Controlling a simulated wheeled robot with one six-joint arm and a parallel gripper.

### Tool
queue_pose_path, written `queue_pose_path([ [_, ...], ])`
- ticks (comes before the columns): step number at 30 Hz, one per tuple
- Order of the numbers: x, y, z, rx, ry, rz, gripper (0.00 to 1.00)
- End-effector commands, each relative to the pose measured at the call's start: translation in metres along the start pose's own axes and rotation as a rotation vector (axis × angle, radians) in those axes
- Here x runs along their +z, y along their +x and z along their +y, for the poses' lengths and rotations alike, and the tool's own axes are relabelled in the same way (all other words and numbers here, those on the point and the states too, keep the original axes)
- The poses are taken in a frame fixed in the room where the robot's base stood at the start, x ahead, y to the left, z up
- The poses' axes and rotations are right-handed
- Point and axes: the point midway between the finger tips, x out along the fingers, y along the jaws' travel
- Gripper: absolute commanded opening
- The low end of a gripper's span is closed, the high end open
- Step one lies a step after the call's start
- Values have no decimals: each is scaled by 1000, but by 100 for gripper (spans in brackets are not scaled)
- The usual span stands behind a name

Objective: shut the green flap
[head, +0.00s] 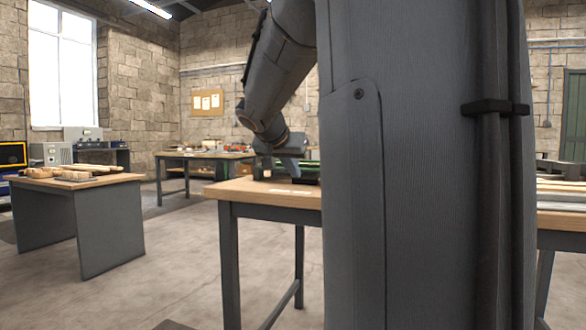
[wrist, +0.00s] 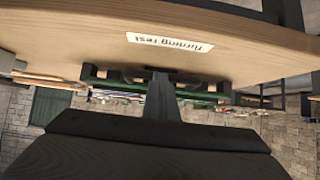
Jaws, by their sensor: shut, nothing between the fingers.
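A dark green part (wrist: 205,99), which seems to be the green flap, runs as a long low strip across the wrist view, which looks upside down. A small piece of green (head: 312,168) also shows in the head view above the workbench, just left of my column. Whether the flap is open or shut cannot be told. My gripper (head: 287,168) is low over the workbench top, close to the green part. In the wrist view my gripper (wrist: 161,84) is shut and empty, its tip overlapping the middle of the green strip. Whether it touches cannot be told.
The workbench (head: 245,190) has a wooden top with a white printed label (wrist: 170,43). A table with wooden pieces (head: 80,182) stands at the left, and another cluttered table (head: 200,156) stands behind. My column hides much of the bench. The floor between the tables is clear.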

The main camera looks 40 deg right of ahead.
Motion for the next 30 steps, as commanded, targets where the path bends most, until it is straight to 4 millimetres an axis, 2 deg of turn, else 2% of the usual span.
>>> queue_pose_path([
  [1, 15, 9, 2, 13, -8, -29, 0],
  [2, 13, 7, 2, 13, -7, -28, 0],
  [5, 4, -3, 2, 13, -5, -22, 0],
  [11, -26, -36, -1, 6, 0, 3, 0],
  [21, 34, -64, -3, 1, -4, 8, 0],
  [26, 53, -73, -2, 2, -2, 9, 0],
  [30, 61, -77, -1, 4, 1, 11, 0],
])
